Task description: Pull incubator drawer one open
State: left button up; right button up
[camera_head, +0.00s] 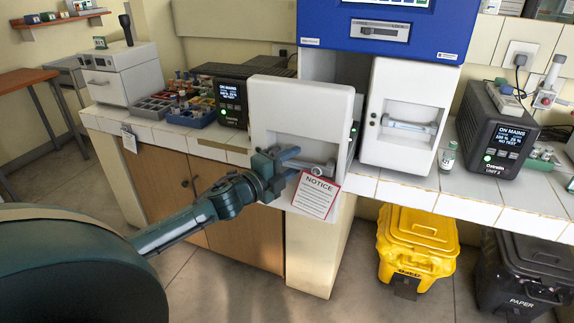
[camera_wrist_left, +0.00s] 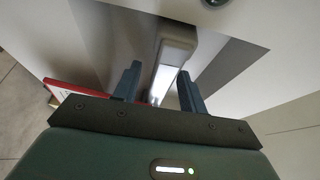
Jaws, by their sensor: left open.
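The incubator has a blue top (camera_head: 385,32) and two white drawer fronts side by side. The left drawer front (camera_head: 262,108) stands forward of the right drawer front (camera_head: 412,82), with an open gap behind its top edge. Which one is drawer one I cannot tell. My left gripper (camera_head: 295,162) is at the left drawer's handle (camera_head: 320,170), low on its front. In the left wrist view the handle bar (camera_wrist_left: 168,72) lies between the two open fingers (camera_wrist_left: 160,72); contact cannot be told. My right gripper is out of view.
A notice card (camera_head: 315,195) hangs below the left drawer. Power units stand left (camera_head: 228,98) and right (camera_head: 500,135) on the white bench. A small bottle (camera_head: 447,157) stands by the right drawer. Yellow (camera_head: 415,245) and black (camera_head: 525,270) bins stand on the floor below.

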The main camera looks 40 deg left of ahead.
pick_arm(q)
jog(key=shift+s+a+f, duration=0.1)
jog(key=shift+s, duration=0.4)
jog(key=s+a+b, duration=0.1)
jog(key=s+a, duration=0.1)
jog(key=s, duration=1)
jog(key=s+d+f+n+g+y, duration=0.25)
jog(key=f+n, duration=0.35)
jog(key=f, duration=0.4)
jog(key=s+d+f+n+g+h, duration=0.1)
jog(key=s+d+f+n, duration=0.2)
jog(key=d+f, duration=0.2)
jog(key=s+d+f+n+g+h, duration=0.1)
jog(key=s+d+f+n, duration=0.3)
jog(key=d, duration=0.5)
jog(key=s+d+f+n+g+h, duration=0.1)
jog(key=s+d+f+n+g, duration=0.2)
jog(key=d+f, duration=0.2)
jog(key=d, duration=0.3)
jog(key=shift+s+f+n, duration=0.15)
jog(key=shift+f+n, duration=0.2)
jog(key=shift+n, duration=0.05)
